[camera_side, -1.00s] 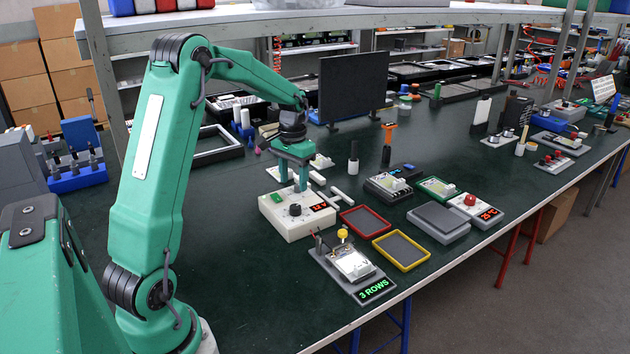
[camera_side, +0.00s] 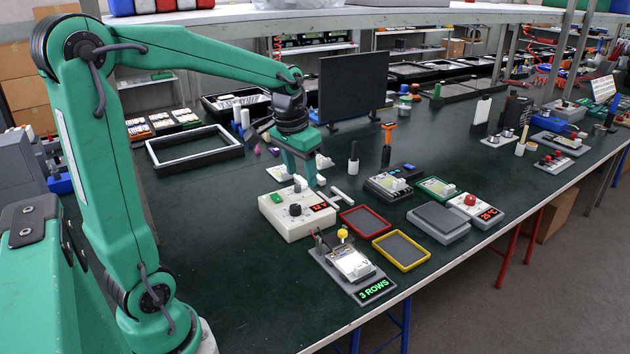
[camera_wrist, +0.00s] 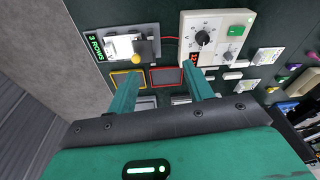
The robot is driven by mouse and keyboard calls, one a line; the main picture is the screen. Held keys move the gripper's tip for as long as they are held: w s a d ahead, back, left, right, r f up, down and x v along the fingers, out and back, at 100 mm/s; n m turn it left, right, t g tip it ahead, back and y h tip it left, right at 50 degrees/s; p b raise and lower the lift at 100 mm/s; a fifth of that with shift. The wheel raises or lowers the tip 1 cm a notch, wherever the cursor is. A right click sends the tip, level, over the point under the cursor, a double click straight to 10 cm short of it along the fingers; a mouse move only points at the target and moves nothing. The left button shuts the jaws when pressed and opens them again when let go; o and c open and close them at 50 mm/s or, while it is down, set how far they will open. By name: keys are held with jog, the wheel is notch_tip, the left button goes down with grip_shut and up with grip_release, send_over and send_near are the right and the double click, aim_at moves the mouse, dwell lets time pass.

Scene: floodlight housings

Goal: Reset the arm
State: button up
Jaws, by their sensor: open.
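My gripper (camera_side: 305,178) points down above the bench, just behind and over the white power supply box (camera_side: 297,214) with a black knob, a green switch and a red display. In the wrist view my gripper (camera_wrist: 162,95) has its two green fingers spread wide, with nothing between them. The white box (camera_wrist: 214,45) also shows there, beyond the right finger. In the side view the fingers partly overlap and hide the box's back edge.
Nearby are a red-rimmed tray (camera_side: 343,220), a yellow-rimmed tray (camera_side: 428,254), a "3 ROWS" fixture (camera_side: 345,268), a grey scale (camera_side: 438,220) and a black panel (camera_side: 352,84). An orange-topped tool (camera_side: 388,140) stands upright. The dark green bench is clear at the left front.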

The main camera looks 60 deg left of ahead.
jog(key=s+d+r+m+t, duration=0.1)
jog(key=s+d+m+t, duration=0.1)
jog(key=s+d, duration=0.9)
jog(key=shift+s+d+r+t+h, duration=0.35)
jog(key=shift+s+t, duration=0.45)
jog(key=shift+s, duration=0.3)
